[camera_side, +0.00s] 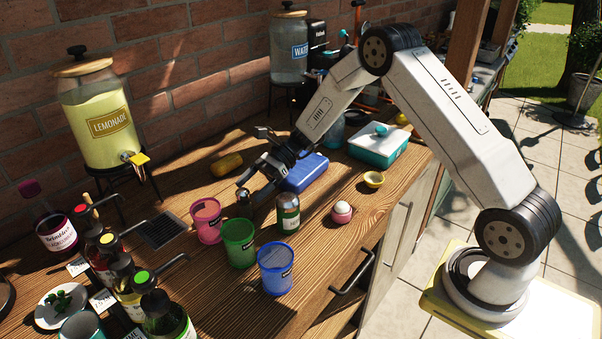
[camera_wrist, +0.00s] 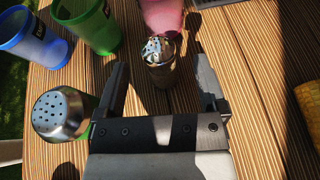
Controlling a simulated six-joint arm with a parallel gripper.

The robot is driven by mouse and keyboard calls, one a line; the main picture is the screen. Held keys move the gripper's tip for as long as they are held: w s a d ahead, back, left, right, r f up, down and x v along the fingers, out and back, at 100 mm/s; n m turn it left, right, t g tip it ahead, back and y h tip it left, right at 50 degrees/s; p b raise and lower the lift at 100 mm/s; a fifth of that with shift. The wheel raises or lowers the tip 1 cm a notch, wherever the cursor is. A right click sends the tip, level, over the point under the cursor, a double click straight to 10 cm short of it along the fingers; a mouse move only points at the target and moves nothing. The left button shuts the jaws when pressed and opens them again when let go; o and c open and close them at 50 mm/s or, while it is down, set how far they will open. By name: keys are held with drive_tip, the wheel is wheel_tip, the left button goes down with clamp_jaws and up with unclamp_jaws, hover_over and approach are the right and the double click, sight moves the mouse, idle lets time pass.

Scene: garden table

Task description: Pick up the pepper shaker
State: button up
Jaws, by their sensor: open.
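A small metal shaker with a holed, domed top (camera_wrist: 160,60) stands just ahead of my open fingers in the wrist view, roughly in line with the gap. It also shows in the side view (camera_side: 243,197), close to the fingertips. No label on it is readable. My gripper (camera_wrist: 163,78) is open and empty, with a finger on each side of the gap. In the side view my gripper (camera_side: 254,186) is low over the table. A larger shaker with a holed metal top and green body (camera_wrist: 60,112) stands left of my left finger, and in the side view (camera_side: 288,213).
Pink (camera_side: 206,222), green (camera_side: 239,245) and blue (camera_side: 276,270) cups stand near the small shaker. A blue box (camera_side: 306,173) lies behind my gripper. Bottles (camera_side: 125,285) crowd the lower left. Bare wood (camera_side: 325,250) lies right of the blue cup.

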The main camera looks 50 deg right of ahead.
sight(243, 196)
drive_tip(key=shift+x, duration=1.75)
clamp_jaws()
